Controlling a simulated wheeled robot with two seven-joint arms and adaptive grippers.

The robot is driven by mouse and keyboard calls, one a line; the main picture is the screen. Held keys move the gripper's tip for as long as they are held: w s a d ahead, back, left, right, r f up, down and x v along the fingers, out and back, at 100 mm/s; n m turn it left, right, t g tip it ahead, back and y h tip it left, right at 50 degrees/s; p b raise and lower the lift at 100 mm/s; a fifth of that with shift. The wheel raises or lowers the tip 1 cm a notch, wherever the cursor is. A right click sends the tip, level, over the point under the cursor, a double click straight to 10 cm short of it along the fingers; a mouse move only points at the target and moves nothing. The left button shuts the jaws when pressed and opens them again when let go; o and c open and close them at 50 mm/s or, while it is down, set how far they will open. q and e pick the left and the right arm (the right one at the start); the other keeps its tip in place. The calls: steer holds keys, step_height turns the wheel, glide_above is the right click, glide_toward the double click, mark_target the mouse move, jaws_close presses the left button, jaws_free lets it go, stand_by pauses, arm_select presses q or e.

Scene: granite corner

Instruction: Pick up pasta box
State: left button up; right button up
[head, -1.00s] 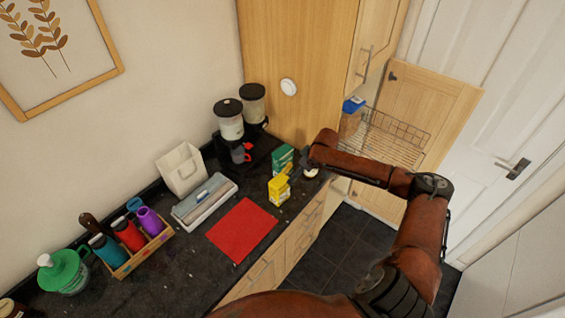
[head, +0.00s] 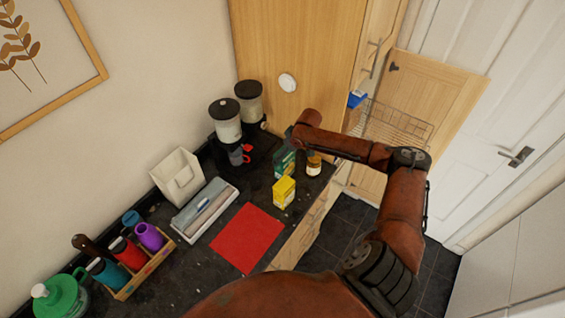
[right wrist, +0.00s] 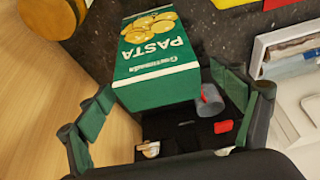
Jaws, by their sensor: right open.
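The pasta box is green with a white PASTA label and yellow pasta pictures. It stands on the dark counter in the head view (head: 285,164), behind the yellow box. In the right wrist view the pasta box (right wrist: 158,62) is large, with its near end between my right gripper's fingers (right wrist: 163,84). The fingers are open, one on each side, and I cannot tell whether either touches the box. In the head view my right gripper (head: 291,138) is at the box's top and partly hidden by my arm. My left gripper is not in view.
A yellow box (head: 284,193) and a small jar (head: 314,164) stand close to the pasta box. Black-based dispensers (head: 226,121) stand behind it. A red mat (head: 247,238), a grey-white tray (head: 205,210) and a bottle crate (head: 145,264) lie to the left. A wire basket (head: 397,128) is at the right.

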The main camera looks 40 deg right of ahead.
steer(key=x, duration=0.2)
steer(key=p+x, duration=0.1)
steer(key=x, duration=0.2)
steer(key=shift+w+f, duration=0.15)
steer(key=shift+w, duration=0.3)
steer(key=c, duration=1.7)
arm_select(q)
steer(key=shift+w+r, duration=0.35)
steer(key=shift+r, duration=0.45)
arm_select(e)
steer(key=shift+d, duration=0.1)
steer(key=shift+c, duration=0.3)
steer(key=shift+r, duration=0.2)
